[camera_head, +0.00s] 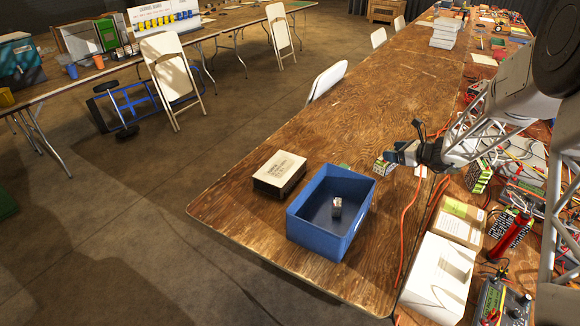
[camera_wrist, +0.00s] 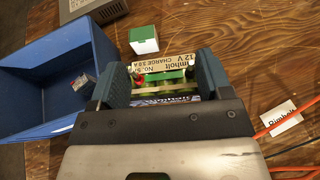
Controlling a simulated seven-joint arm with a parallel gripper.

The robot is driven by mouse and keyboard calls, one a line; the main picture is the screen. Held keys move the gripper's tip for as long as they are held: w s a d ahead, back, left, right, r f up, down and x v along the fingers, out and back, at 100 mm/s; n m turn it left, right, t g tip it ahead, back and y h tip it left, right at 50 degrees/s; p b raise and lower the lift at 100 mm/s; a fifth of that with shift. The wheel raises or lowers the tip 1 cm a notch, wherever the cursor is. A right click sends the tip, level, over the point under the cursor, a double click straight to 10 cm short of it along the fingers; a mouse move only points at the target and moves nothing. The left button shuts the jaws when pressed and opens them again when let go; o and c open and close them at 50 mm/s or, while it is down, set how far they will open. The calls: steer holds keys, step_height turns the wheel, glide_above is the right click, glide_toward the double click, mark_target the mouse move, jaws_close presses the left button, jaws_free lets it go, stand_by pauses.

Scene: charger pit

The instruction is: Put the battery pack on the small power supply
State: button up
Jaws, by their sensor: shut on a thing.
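My gripper (camera_wrist: 155,85) is shut on the battery pack (camera_wrist: 165,75), a block with a tan "12 V" label and green parts. In the head view, my gripper (camera_head: 390,161) holds the pack (camera_head: 381,167) above the wooden table, right of the blue bin. A box with a pale, lettered top and dark sides (camera_head: 279,172), which looks like the small power supply, sits on the table left of the bin. Its grey edge shows at the top of the wrist view (camera_wrist: 88,9). The pack and this box are well apart.
The open blue bin (camera_head: 318,243) holds a small greyish item (camera_head: 337,206). A small white and green box (camera_wrist: 143,40) stands beside the bin. A white tag (camera_wrist: 280,118) and orange cables (camera_wrist: 290,124) lie at right. Cluttered gear fills the table's right side.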

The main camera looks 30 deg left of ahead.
step_height(320, 180, up, 5)
steer(key=shift+r, duration=0.15)
steer(key=s+a+n+g, duration=0.1)
steer(key=s+a, duration=1)
steer(key=a, duration=0.2)
steer(key=shift+s+a+g, duration=0.2)
steer(key=shift+s+g, duration=0.1)
steer(key=shift+s, duration=0.05)
steer(key=shift+n+g+y, duration=0.3)
steer(key=shift+n+g, duration=0.5)
steer(key=s+a, duration=0.3)
steer(key=s, duration=0.2)
steer(key=s+a, duration=0.4)
steer(key=s, duration=0.2)
steer(key=s+a, duration=0.4)
steer(key=s, duration=0.1)
steer(key=shift+s+a, duration=0.2)
steer(key=shift+s, duration=0.1)
jaws_close()
step_height(320, 180, down, 5)
steer(key=shift+w+f, duration=0.1)
steer(key=w+a+f, duration=0.1)
steer(key=w+a, duration=1)
steer(key=shift+w+f, duration=0.25)
